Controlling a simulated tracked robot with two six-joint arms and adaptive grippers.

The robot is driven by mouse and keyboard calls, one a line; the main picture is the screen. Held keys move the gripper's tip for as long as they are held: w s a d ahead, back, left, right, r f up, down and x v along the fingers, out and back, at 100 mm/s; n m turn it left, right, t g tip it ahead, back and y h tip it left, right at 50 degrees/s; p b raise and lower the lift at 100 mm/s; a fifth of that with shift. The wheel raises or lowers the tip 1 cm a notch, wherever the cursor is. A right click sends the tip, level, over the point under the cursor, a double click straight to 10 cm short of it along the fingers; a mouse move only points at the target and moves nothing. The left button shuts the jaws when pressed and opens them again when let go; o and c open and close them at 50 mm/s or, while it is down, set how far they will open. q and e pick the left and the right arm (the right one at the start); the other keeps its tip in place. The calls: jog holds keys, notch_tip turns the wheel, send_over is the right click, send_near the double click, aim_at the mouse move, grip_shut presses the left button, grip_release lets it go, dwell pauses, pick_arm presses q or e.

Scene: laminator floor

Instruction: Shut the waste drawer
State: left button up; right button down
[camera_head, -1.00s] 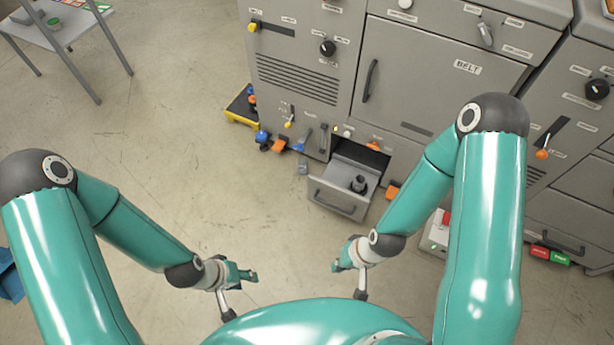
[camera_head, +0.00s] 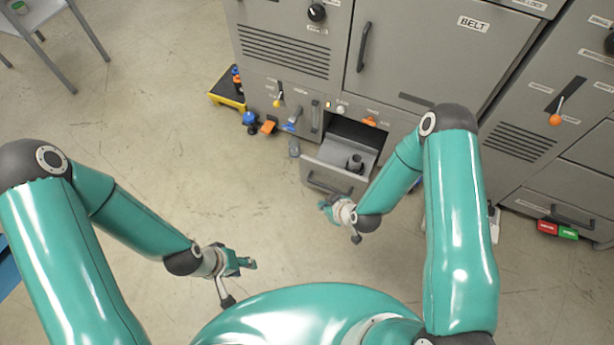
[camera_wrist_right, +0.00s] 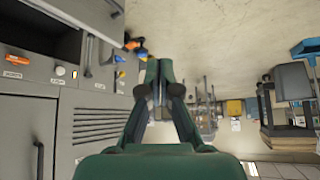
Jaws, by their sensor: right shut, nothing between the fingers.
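The waste drawer (camera_head: 333,174) is a grey drawer low in the machine front. It is pulled out, with a dark cylindrical object (camera_head: 355,162) inside and a bar handle on its front. The drawer also shows at the top left of the right wrist view (camera_wrist_right: 75,14). My right gripper (camera_head: 324,204) is shut and empty, just in front of the drawer and below its handle in the head view. A gap to the drawer front cannot be judged. Its closed fingers show in the right wrist view (camera_wrist_right: 160,70). My left gripper (camera_head: 246,264) is over the floor, well left of the drawer; its jaw state is unclear.
The grey machine stands behind the drawer, with a BELT door (camera_head: 440,50) above. A yellow-edged black platform (camera_head: 226,95) is further left. Open floor lies left and in front.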

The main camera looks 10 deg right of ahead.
jog(key=w+f+n+t+b, duration=0.6)
jog(key=w+f+n+b, duration=0.3)
jog(key=f, duration=0.6)
jog(key=n+t+b, duration=0.5)
jog(key=b, duration=0.6)
send_near(304, 160)
jog(key=w+a, duration=0.2)
jog(key=a, duration=0.2)
jog(key=w+d, duration=0.1)
jog(key=w+d+b, duration=0.1)
jog(key=w, duration=0.1)
jog(key=shift+w+f, duration=0.1)
jog(key=shift+f, duration=0.05)
jog(key=shift+w+d, duration=0.35)
jog(key=shift+w, duration=0.05)
pick_arm(q)
notch_tip(304, 160, down, 24)
jog(key=shift+f, duration=0.25)
